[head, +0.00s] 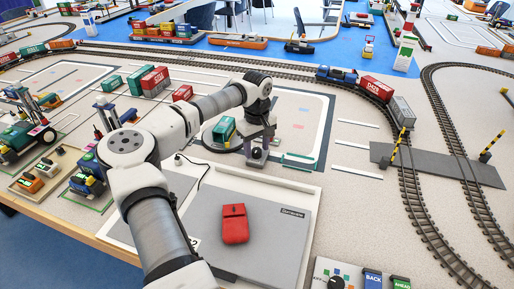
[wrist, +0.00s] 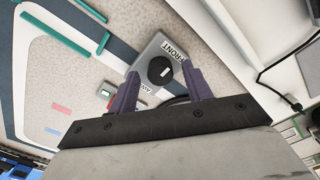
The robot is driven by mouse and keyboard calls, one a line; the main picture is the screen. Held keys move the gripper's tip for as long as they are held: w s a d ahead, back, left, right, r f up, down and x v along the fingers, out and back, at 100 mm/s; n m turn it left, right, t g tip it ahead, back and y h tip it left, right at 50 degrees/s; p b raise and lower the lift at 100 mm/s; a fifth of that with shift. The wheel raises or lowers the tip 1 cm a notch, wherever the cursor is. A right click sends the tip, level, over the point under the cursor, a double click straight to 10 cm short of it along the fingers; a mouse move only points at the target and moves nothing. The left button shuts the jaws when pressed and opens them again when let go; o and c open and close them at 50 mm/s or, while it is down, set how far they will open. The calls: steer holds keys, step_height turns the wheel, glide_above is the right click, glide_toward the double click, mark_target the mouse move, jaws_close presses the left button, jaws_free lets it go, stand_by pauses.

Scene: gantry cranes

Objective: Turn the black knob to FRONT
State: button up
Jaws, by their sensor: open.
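The black knob (wrist: 160,70) sits on a small grey box (wrist: 150,50) in the wrist view. The word FRONT shows on the box at the knob's upper right, and another label, partly hidden, at its lower left. A short white mark shows on the right part of the knob's top; I cannot tell exactly which label it lines up with. My gripper (wrist: 160,72) is open, with one purple finger to each side of the knob; contact is not visible. In the head view my gripper (head: 257,138) is over the grey box (head: 256,161), beside the marked mat.
A grey case lid (head: 270,243) with a red pouch (head: 235,224) lies nearer. A control panel with another dark knob (head: 336,283) is at the bottom edge. A green container (head: 224,130) stands left of my gripper. Rail tracks (head: 414,200) run on the right.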

mark_target(257, 150)
step_height(257, 150, up, 13)
steer(key=b, duration=0.1)
steer(key=shift+r, duration=0.15)
stand_by(0.3)
